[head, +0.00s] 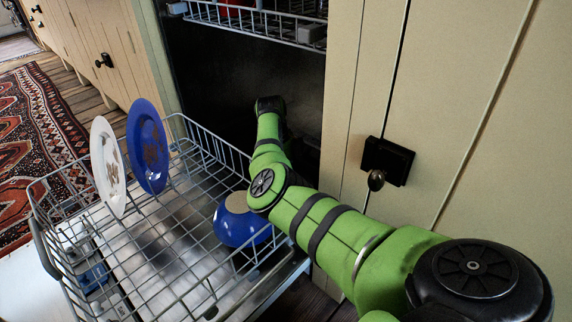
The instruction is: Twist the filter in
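The filter is not visible; the floor of the open dishwasher (225,75) is hidden behind the lower rack and my arm. My green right arm comes in from the lower right and reaches over the rack's right side into the dark interior. Its far end bends down there, and the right gripper is hidden behind the arm. I cannot see its fingers or whether it holds anything. My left arm and gripper are not in view.
The pulled-out lower rack (187,262) holds a white plate (107,165), a blue plate (148,148) and a blue bowl (238,226). The upper rack (258,22) hangs above. Cream cabinets (455,110) with a dark latch (387,160) stand close on the right. A patterned rug (35,145) lies left.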

